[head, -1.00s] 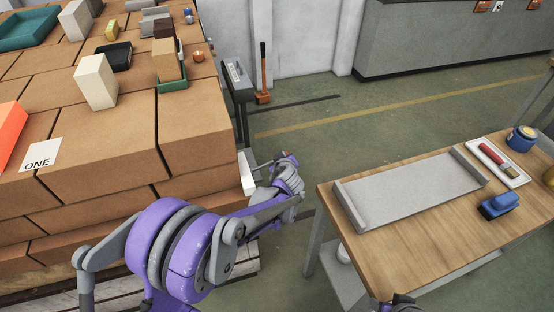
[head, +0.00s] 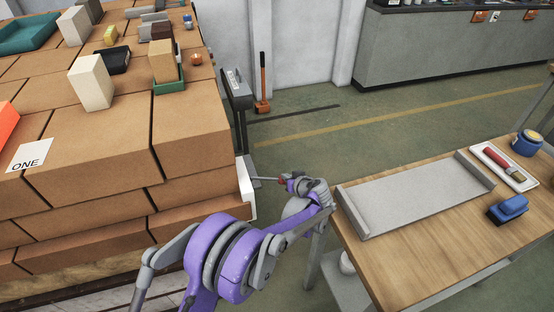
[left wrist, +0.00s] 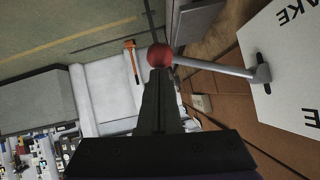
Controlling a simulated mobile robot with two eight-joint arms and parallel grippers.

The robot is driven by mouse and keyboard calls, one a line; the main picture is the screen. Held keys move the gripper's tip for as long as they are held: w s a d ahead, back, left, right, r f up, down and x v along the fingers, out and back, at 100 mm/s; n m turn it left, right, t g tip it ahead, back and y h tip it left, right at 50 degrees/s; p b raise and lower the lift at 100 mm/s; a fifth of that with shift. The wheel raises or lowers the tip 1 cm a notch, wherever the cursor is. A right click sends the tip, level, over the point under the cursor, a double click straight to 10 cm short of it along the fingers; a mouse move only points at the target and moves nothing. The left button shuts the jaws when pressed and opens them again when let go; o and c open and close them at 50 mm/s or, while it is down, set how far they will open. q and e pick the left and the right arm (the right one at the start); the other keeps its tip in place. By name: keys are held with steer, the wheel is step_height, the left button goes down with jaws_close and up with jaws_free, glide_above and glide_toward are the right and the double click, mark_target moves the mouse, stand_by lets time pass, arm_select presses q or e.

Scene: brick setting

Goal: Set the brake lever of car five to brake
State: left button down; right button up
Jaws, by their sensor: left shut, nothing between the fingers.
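The brake lever (left wrist: 215,67) is a grey metal rod with a red ball knob (left wrist: 160,54). It comes out of a slot in a white plate (left wrist: 285,75) with black letters, of which "AKE" and an "E" show. In the head view the plate (head: 247,190) is edge-on at the side of the brick-like stack, and the lever (head: 264,179) sticks out to the right. My left gripper (left wrist: 160,78) is shut and empty, with its fingertips at the knob; whether they touch it I cannot tell. It also shows in the head view (head: 291,183). My right gripper is out of view.
A card reading "ONE" (head: 30,156) lies on the stack (head: 95,135). A wooden table (head: 400,255) with a grey tray (head: 415,195) and a blue brush (head: 508,208) stands close to the right of my left arm. Floor is open behind.

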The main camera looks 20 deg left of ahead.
arm_select(q)
steer(key=shift+s+f, duration=0.15)
stand_by(0.5)
steer(key=v, duration=1)
steer(key=shift+d+r+p, duration=0.25)
steer(key=shift+r+p, duration=0.1)
steer(key=shift+p, duration=0.05)
steer(key=shift+s, duration=0.1)
